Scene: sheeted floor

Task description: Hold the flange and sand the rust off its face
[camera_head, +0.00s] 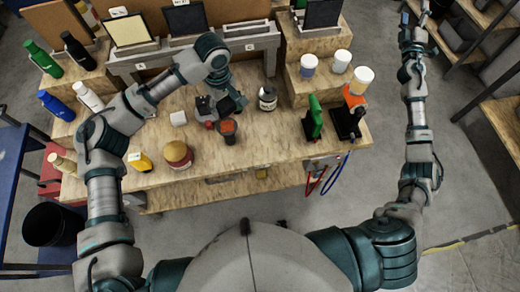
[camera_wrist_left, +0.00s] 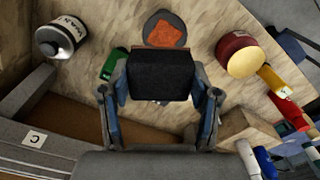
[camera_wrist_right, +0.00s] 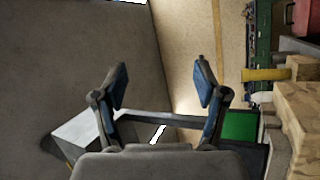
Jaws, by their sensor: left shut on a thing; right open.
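The flange (camera_head: 228,127) is a dark grey round piece with an orange-brown rust patch on its face, on the wooden bench. It also shows in the left wrist view (camera_wrist_left: 165,30), partly covered by a black block (camera_wrist_left: 160,75). My left gripper (camera_head: 222,104) is shut on this block, just beside the flange on its far side. I cannot tell whether block and flange touch. In the left wrist view the fingers (camera_wrist_left: 160,92) grip the block from both sides. My right gripper (camera_wrist_right: 163,88) is open and empty, raised far to the right of the bench.
Green and black tools (camera_head: 314,117) are at right. Bottles line the left; shelves (camera_head: 490,20) stand far right.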

